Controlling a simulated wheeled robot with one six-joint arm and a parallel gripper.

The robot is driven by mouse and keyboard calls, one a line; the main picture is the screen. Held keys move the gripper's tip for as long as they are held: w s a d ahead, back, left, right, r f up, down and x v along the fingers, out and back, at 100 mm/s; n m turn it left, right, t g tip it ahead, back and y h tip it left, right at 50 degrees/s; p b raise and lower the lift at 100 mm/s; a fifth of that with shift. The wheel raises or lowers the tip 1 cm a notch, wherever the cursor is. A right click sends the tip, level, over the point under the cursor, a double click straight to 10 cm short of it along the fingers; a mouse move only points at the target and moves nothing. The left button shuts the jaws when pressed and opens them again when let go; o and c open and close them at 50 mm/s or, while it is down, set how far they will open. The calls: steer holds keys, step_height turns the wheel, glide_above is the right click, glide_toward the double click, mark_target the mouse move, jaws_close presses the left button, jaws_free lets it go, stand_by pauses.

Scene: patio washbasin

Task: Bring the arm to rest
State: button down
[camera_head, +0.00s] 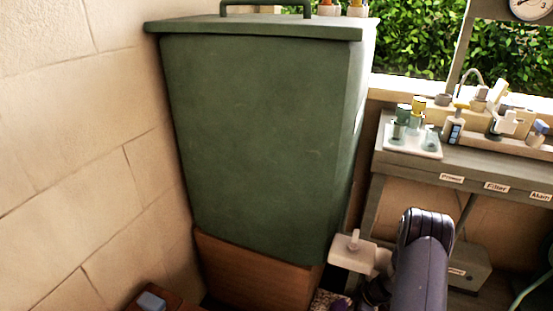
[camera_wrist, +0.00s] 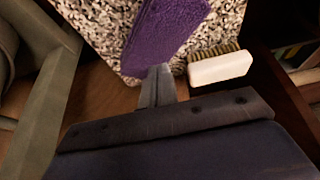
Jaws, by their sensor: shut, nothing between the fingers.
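My gripper (camera_wrist: 159,72) shows in the wrist view as narrow grey fingers closed together, with nothing between them. The fingertips point at the lower edge of a purple cloth (camera_wrist: 165,32) on a speckled surface (camera_wrist: 105,30); I cannot tell whether they touch it. A white brush (camera_wrist: 220,69) with tan bristles lies to the right of the fingers, apart from them. In the head view my dark purple arm rises at the lower right, and the gripper itself is hidden there.
A tall green lidded tank (camera_head: 260,140) stands on a brown base (camera_head: 255,275) beside the stone wall (camera_head: 70,150). A white fitting (camera_head: 351,254) sits close left of my arm. A grey shelf (camera_head: 470,165) at right holds a white tray (camera_head: 412,148) and several bottles.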

steer(key=shift+f+b, duration=1.05)
steer(key=shift+f, duration=0.45)
steer(key=shift+r, duration=0.1)
steer(key=shift+r, duration=0.15)
step_height(320, 180, up, 8)
steer(key=p, duration=0.8)
step_height(320, 180, down, 9)
steer(key=b, duration=0.8)
steer(key=shift+r, duration=0.15)
step_height(320, 180, up, 6)
steer(key=p, duration=0.3)
steer(key=shift+r+p, duration=1.25)
steer(key=shift+p, duration=0.45)
